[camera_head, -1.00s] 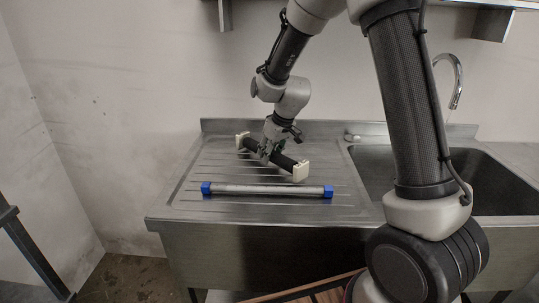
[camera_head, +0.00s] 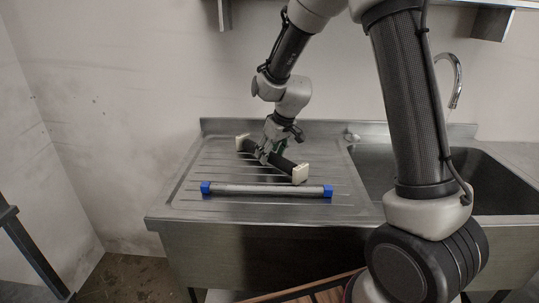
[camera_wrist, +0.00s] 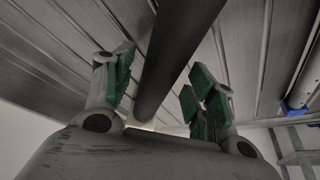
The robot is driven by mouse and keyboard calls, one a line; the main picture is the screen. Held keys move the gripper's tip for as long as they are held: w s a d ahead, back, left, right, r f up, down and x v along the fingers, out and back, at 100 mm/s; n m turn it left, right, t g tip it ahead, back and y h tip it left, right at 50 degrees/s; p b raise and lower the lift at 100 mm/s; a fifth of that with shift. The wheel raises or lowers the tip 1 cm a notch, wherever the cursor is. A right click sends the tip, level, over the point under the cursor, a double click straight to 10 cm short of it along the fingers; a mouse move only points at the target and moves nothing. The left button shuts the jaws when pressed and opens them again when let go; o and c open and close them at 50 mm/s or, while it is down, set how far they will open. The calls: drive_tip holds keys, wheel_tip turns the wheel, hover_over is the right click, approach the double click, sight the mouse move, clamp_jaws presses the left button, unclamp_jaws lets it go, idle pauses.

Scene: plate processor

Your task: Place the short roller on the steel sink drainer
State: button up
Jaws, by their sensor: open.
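The short roller, black with cream end blocks (camera_head: 283,165), lies slantwise on the ribbed steel sink drainer (camera_head: 190,190). My gripper (camera_head: 265,158) is at the middle of this roller, above the drainer. In the wrist view the black roller (camera_wrist: 178,60) runs between the green-padded fingers of my gripper (camera_wrist: 160,90), with gaps on both sides. The fingers are open and straddle the roller.
A longer grey roller with blue end blocks (camera_head: 266,190) lies across the drainer in front of the black one. The sink basin (camera_head: 490,185) with its curved tap (camera_head: 458,80) is on the right. The drainer's left part is clear.

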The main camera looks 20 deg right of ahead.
drive_tip(key=v, duration=1.1)
drive_tip(key=s+d+r+m, duration=0.1)
drive_tip(key=s+d+r, duration=0.2)
drive_tip(key=s, duration=0.3)
drive_tip(key=s+d+r+m, duration=0.1)
drive_tip(key=s+d+r, duration=0.3)
drive_tip(key=s, duration=0.2)
drive_tip(key=s+d+m+h, duration=0.1)
drive_tip(key=s+d, duration=0.2)
drive_tip(key=s, duration=0.5)
drive_tip(key=s+d+m+h, duration=0.1)
drive_tip(key=s+d+m, duration=0.1)
drive_tip(key=s, duration=0.7)
drive_tip(key=shift+d+r, duration=0.2)
drive_tip(key=shift+d, duration=0.3)
drive_tip(key=shift+s, duration=0.1)
